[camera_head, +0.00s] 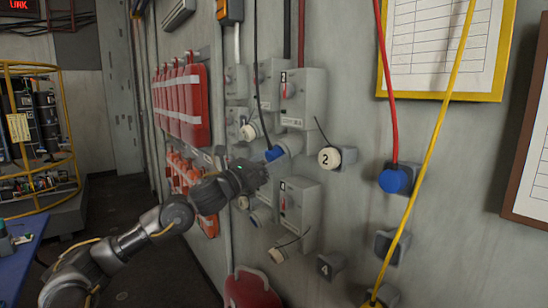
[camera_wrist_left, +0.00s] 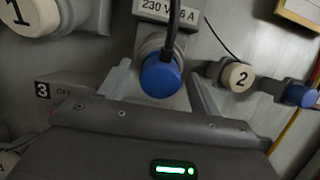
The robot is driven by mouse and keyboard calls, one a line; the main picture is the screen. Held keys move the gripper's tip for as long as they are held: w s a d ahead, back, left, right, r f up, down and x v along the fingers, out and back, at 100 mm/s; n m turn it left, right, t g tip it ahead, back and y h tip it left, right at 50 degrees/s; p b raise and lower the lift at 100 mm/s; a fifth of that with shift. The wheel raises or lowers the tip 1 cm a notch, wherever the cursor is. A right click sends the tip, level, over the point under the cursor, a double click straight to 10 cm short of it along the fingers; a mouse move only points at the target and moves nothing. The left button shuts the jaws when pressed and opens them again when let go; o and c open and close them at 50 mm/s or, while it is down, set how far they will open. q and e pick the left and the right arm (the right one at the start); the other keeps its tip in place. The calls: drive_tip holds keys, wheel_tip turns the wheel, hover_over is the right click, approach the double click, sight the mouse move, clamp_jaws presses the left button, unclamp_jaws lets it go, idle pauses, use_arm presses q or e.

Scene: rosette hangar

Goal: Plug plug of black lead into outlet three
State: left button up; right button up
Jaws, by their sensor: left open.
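The black lead (camera_head: 257,60) hangs down the wall to a blue plug (camera_head: 275,154). The plug (camera_wrist_left: 160,78) shows large in the left wrist view, with the black cord rising from it. It sits at the mouth of a grey outlet (camera_head: 291,144) under a switch box; I cannot tell how deep it is. My left gripper (camera_head: 262,172) is beside the plug, its open fingers (camera_wrist_left: 160,100) on either side with gaps. A "3" label (camera_wrist_left: 42,90) is on a box to the left; I cannot read this outlet's own number. My right gripper is not in view.
A blue plug on a red lead (camera_head: 396,180) and a yellow lead (camera_head: 430,150) are farther right.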

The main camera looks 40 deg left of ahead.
sight(269, 159)
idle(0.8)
use_arm(q)
drive_tip(key=c, duration=1.3)
drive_tip(key=shift+f+b, duration=0.25)
drive_tip(key=shift+b, duration=0.45)
drive_tip(key=shift+s+a+b, duration=0.3)
drive_tip(key=shift+s+b, duration=0.2)
drive_tip(key=shift+s, duration=0.25)
drive_tip(key=shift+s+f+b, duration=0.2)
drive_tip(key=shift+b, duration=0.3)
drive_tip(key=shift+s+a+f+b, duration=0.15)
drive_tip(key=shift+s+a+b, duration=0.05)
drive_tip(key=shift+s+b, duration=0.4)
drive_tip(key=shift+b+v, duration=1.05)
drive_tip(key=shift+b, duration=0.7)
drive_tip(key=shift+s+f+b, duration=0.1)
drive_tip(key=shift+s+b, duration=0.1)
drive_tip(key=shift+b, duration=0.1)
